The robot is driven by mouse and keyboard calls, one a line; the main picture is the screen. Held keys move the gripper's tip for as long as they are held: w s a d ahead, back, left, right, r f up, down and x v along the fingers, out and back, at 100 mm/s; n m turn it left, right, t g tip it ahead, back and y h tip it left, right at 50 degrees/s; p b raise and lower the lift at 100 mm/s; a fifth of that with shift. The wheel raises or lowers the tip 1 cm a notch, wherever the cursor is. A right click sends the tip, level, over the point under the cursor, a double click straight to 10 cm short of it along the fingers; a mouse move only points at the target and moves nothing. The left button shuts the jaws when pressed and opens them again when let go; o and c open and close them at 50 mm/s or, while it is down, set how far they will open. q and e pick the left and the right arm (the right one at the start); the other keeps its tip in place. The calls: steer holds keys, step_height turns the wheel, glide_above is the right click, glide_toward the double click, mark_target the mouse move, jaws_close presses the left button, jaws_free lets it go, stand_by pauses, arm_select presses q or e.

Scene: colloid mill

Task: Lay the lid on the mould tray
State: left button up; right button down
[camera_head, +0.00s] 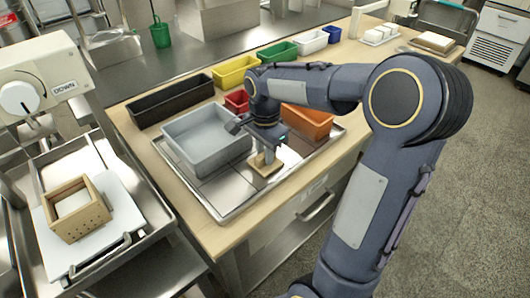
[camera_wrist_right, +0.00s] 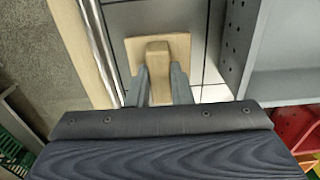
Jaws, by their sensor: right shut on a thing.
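The lid (camera_head: 262,167) is a small square wooden plate with an upright block handle, at the front of a steel tray beside the grey bin. My right gripper (camera_head: 267,150) points down and is shut on the handle; the wrist view shows the lid (camera_wrist_right: 178,44) with its handle between the fingers (camera_wrist_right: 160,85). I cannot tell whether the lid touches the steel tray or hangs just above it. The mould tray (camera_head: 88,221), an open wooden box with holes in its side and something white inside, stands on a white board at the left. My left gripper is not in view.
The grey bin (camera_head: 207,158) stands close left of my right gripper, an orange bin (camera_head: 306,122) to its right. Black, yellow, green and blue bins line the back. A press with a white knob (camera_head: 20,98) rises behind the mould tray. The steel tray (camera_head: 225,208) has bare room in front.

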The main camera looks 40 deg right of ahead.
steer(key=shift+f, duration=0.2)
steer(key=c, duration=1.3)
jaws_free()
steer(key=shift+r, duration=0.1)
